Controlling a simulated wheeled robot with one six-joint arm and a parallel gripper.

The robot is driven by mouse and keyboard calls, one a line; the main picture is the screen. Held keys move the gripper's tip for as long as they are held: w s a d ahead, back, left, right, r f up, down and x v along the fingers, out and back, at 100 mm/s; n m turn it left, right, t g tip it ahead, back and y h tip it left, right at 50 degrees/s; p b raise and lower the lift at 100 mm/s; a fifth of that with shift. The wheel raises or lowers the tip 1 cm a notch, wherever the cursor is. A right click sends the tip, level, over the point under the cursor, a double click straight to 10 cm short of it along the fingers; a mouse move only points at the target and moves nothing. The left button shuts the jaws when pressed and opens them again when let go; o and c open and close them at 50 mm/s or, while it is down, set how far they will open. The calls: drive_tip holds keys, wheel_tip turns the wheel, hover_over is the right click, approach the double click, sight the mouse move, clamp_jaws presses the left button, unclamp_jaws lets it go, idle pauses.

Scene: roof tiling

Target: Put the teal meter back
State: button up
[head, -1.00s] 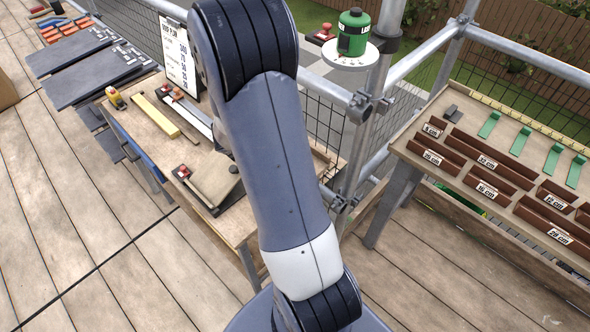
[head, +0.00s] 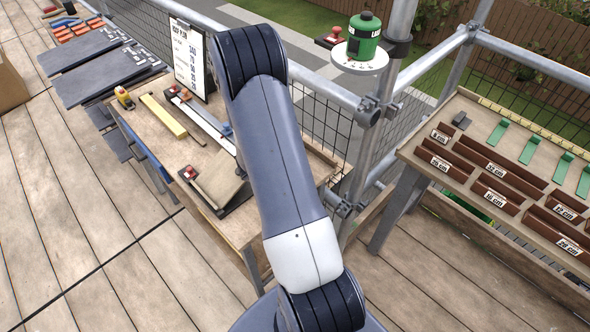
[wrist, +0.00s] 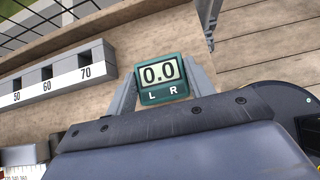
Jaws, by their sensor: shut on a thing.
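The teal meter (wrist: 163,92) shows in the wrist view, with a display reading 0.0 and the letters L and R below it. My gripper (wrist: 163,80) is shut on it, with one grey finger at each side. The meter is above or near a pale wooden surface (wrist: 120,28); I cannot tell whether it touches it. In the head view my arm hides the gripper and the meter.
A grey strip (wrist: 62,78) marked 50, 60 and 70 lies left of the meter. In the head view the wooden bench (head: 150,125) holds a yellow bar (head: 163,116) and a price-like board (head: 188,55). A rack (head: 405,155) with brown bins stands right, past scaffold poles (head: 385,95).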

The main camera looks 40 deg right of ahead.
drive_tip(key=shift+f, duration=0.15)
drive_tip(key=shift+f+b, duration=0.15)
drive_tip(key=shift+b, duration=0.15)
drive_tip(key=o, duration=1.1)
drive_tip(key=shift+a+r+p, duration=0.2)
drive_tip(key=shift+r+p, duration=0.15)
drive_tip(key=shift+r, duration=0.15)
drive_tip(key=v, duration=1.1)
drive_tip(key=shift+a, duration=0.15)
drive_tip(key=shift+s, duration=0.1)
drive_tip(key=x, duration=1.2)
drive_tip(key=shift+r, duration=0.6)
